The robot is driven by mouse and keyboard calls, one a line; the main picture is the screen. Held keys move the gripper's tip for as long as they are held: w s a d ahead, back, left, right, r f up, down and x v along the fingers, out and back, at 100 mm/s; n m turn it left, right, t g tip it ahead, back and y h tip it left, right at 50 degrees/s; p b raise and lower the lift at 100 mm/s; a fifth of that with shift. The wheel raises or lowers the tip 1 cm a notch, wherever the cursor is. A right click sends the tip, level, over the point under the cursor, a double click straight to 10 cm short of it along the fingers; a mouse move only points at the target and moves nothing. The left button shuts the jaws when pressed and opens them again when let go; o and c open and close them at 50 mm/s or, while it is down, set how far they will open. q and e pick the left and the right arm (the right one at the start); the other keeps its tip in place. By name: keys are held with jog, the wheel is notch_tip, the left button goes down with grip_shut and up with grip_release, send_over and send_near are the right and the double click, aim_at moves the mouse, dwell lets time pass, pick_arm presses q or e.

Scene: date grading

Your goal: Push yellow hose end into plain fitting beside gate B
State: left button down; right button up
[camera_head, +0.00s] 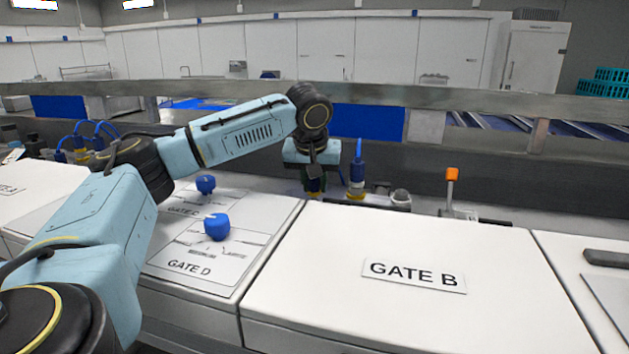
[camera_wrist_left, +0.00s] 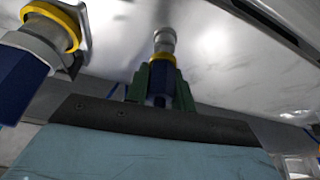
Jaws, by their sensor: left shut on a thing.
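My left gripper (camera_head: 314,186) points down behind the back-left corner of the panel labelled GATE B (camera_head: 415,274). In the left wrist view its green fingers (camera_wrist_left: 161,85) are shut around a blue hose end with a yellow band (camera_wrist_left: 163,59). A grey cylinder (camera_wrist_left: 164,38) shows beyond the band, at the light surface. I cannot tell whether it is the hose end's tip or a fitting, or how far they are engaged. My arm and fingers hide much of the held end. My right gripper is not in view.
A blue connector with a yellow ring (camera_head: 357,178) stands right of the gripper; a similar blue connector (camera_wrist_left: 28,70) is left in the wrist view. A grey round part (camera_head: 400,198) and an orange-tipped lever (camera_head: 452,178) stand further right. Blue knobs (camera_head: 217,227) rise near GATE D.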

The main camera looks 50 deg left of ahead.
pick_arm(q)
jog(key=shift+f, duration=0.75)
dwell(0.3)
jog(key=c, duration=1.8)
grip_release()
jog(key=shift+c, duration=0.2)
jog(key=o, duration=1.1)
notch_tip(320, 180, up, 10)
jog(key=p, duration=1.1)
